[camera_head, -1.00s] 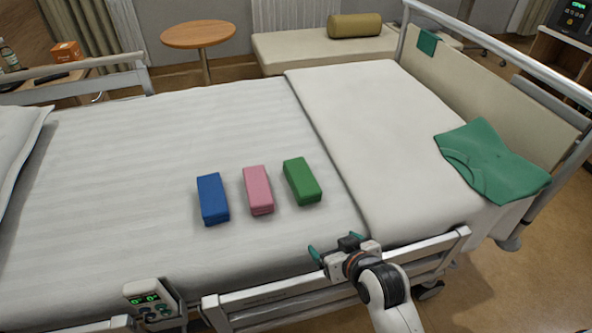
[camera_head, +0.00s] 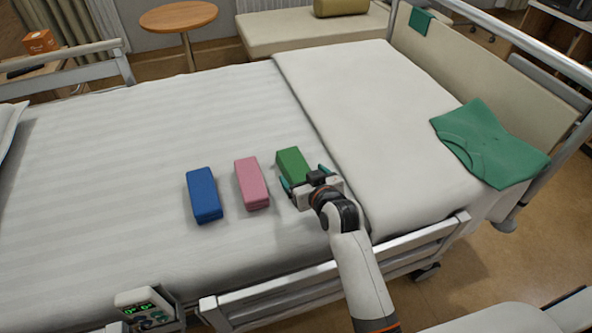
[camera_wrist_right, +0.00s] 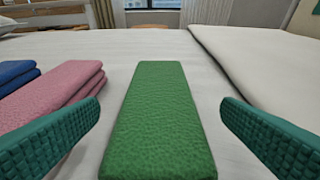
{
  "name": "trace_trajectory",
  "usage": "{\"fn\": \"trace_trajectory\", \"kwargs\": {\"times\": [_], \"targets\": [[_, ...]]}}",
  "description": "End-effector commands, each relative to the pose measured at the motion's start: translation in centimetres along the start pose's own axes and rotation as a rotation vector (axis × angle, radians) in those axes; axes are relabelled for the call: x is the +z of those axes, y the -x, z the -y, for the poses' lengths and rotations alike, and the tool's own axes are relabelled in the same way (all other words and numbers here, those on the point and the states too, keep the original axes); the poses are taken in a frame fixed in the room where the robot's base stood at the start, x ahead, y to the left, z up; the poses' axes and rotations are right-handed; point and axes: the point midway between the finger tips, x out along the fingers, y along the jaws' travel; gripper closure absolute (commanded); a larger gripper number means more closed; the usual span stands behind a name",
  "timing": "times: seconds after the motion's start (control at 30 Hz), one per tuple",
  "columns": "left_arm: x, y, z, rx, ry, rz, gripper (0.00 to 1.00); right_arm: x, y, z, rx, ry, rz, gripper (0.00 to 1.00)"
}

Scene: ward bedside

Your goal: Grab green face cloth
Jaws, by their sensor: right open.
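The green face cloth (camera_head: 292,165) is a folded oblong block lying on the bed, the rightmost of three folded cloths. In the right wrist view the green cloth (camera_wrist_right: 160,120) lies centred between my two teal fingertips, with a gap on each side. My right gripper (camera_head: 307,180) is open at the near end of the green cloth, and its fingers hide part of that end in the head view. My right gripper also shows in the wrist view (camera_wrist_right: 160,128). My left gripper is not in view.
A pink cloth (camera_head: 252,184) and a blue cloth (camera_head: 204,195) lie to the left on the white bed (camera_head: 110,180). A green garment (camera_head: 490,145) lies at the bed's right end. The bed rail (camera_head: 290,295) runs along the near side.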

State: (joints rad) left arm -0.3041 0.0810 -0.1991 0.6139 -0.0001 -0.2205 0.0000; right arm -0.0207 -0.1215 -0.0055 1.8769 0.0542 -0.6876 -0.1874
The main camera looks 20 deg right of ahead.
Motion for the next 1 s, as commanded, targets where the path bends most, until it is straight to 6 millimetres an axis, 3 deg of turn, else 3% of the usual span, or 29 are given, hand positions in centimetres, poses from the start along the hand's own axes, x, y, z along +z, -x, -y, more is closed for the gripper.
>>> {"fn": "trace_trajectory", "kwargs": {"times": [0.2,0.47,0.5,0.8,1.0], "targets": [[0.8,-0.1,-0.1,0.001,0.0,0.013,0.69,-0.1,-3.0,-0.2,0.0,0.0,0.001,0.13],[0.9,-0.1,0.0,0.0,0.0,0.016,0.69,-0.1,-3.5,-0.2,0.0,0.0,0.0,0.13],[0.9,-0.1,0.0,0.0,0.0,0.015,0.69,-0.1,-3.4,-0.2,0.0,0.0,0.0,0.14],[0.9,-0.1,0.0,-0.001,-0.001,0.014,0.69,-0.1,-3.4,-0.2,0.0,0.001,0.0,0.61],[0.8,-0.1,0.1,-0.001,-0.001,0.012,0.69,-0.1,-3.4,-0.1,0.0,0.001,0.001,0.61]]}}
